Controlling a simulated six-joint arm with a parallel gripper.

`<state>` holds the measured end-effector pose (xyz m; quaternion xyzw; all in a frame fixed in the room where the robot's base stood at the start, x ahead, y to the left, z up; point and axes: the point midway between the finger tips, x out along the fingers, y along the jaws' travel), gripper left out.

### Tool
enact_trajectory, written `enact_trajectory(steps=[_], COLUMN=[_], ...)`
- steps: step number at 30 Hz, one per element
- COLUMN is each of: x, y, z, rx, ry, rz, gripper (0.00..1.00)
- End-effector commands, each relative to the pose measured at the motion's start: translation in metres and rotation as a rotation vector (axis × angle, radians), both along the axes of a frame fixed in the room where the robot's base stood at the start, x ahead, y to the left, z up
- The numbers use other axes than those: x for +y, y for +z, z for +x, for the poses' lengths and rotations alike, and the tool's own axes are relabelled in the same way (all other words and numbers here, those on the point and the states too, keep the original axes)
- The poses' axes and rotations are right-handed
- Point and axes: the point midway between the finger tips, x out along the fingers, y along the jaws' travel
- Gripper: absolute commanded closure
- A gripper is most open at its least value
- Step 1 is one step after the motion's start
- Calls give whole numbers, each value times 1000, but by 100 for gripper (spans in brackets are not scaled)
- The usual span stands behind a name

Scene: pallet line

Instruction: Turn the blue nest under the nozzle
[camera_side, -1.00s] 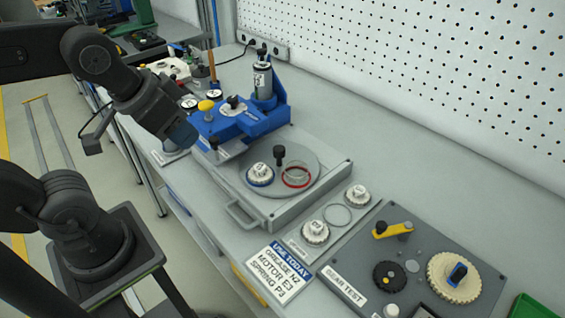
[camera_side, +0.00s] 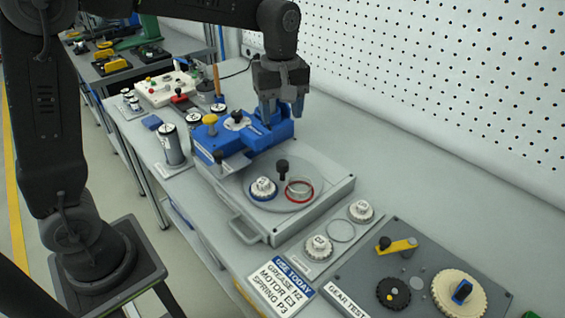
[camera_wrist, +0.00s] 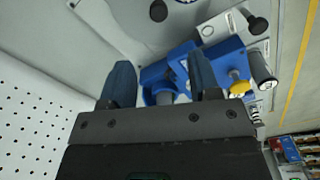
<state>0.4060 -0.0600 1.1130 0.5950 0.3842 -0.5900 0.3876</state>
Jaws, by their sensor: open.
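The blue nest (camera_side: 256,197) is a blue ring on the round grey turntable (camera_side: 240,178), holding a white toothed part marked with a label. It sits at the turntable's front left. The red nest (camera_side: 303,200), a red ring around a clear cup, is to its right. A black knob (camera_side: 282,167) stands between and behind them; it also shows in the wrist view (camera_wrist: 158,10). The blue dispensing station (camera_side: 240,140) is behind the turntable; I cannot make out its nozzle tip. My gripper (camera_side: 283,112) is open, pointing down over the station's right end, away from the knob.
A grey cylinder (camera_side: 171,146) stands left of the station. Right of the turntable base are loose white parts (camera_side: 319,246) and the gear test plate (camera_side: 345,270). The pegboard wall (camera_side: 440,90) is behind.

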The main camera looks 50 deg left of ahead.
Motion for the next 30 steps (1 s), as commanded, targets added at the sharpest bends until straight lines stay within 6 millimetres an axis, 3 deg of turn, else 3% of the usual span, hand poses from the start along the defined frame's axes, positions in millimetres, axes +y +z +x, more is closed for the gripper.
enact_trajectory(steps=[8,21,30], x=[0,0,0], y=[-26,-113,-139], z=[4,3,4], rx=[14,14,10], ry=[26,24,24], rz=[0,0,0], gripper=[44,44,44])
